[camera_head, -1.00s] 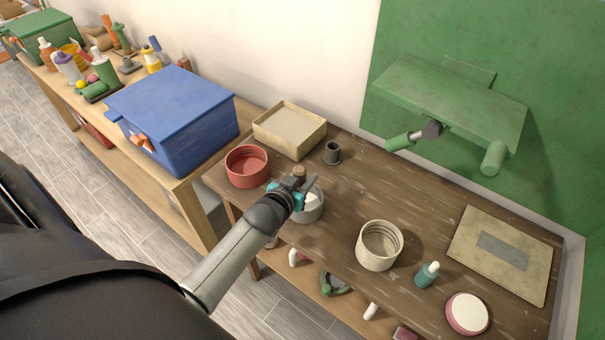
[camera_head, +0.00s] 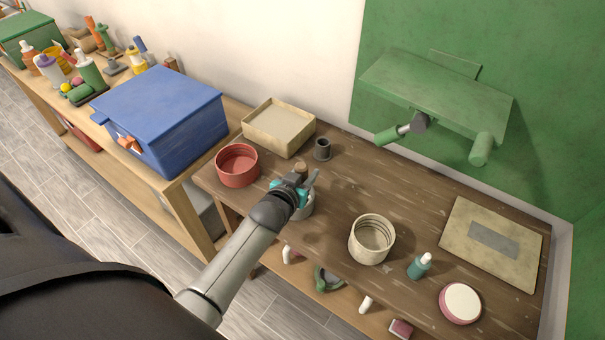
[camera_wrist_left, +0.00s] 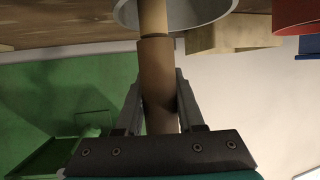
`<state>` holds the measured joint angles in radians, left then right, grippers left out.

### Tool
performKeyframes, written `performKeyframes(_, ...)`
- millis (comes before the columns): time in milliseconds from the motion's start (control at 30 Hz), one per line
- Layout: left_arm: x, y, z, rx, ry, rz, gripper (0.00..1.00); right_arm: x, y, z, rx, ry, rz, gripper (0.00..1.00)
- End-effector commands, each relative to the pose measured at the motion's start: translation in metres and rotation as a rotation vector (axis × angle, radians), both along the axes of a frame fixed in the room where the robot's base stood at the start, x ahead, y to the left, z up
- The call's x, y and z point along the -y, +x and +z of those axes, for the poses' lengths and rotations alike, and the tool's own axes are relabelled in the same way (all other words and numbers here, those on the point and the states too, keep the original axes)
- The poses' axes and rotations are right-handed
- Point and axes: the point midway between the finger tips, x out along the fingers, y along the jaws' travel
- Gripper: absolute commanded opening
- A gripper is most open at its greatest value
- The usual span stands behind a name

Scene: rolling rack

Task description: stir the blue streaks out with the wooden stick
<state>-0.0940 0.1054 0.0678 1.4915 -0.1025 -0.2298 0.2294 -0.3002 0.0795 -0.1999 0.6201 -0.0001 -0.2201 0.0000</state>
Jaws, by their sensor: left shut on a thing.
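My left gripper (camera_head: 301,184) is over the grey-white pot (camera_head: 303,210) on the brown table, mostly covering it in the head view. It is shut on the wooden stick (camera_head: 301,167). In the left wrist view the stick (camera_wrist_left: 158,85) runs between the two fingers, and its far end reaches into the round mouth of the pot (camera_wrist_left: 208,18). The pot's contents and any blue streaks are hidden from both views. My right gripper is not in view.
A red bowl (camera_head: 237,178), a cream tray (camera_head: 249,132) and a dark cup (camera_head: 322,150) stand close around the pot. A cream ribbed jar (camera_head: 365,254), a teal bottle (camera_head: 419,267) and a pink-rimmed round thing (camera_head: 441,303) stand to the right. The table's middle is clear.

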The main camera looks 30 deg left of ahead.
Motion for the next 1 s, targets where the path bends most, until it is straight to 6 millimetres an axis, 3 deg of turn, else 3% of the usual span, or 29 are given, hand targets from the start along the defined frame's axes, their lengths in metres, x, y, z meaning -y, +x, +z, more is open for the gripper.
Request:
performKeyframes(500,-0.007,0.015,-0.001,-0.002,0.001,0.0,0.0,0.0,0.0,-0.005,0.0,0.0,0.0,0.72)
performKeyframes(1000,-0.02,0.017,0.0,-0.003,0.002,-0.001,0.0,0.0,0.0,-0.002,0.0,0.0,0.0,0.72)
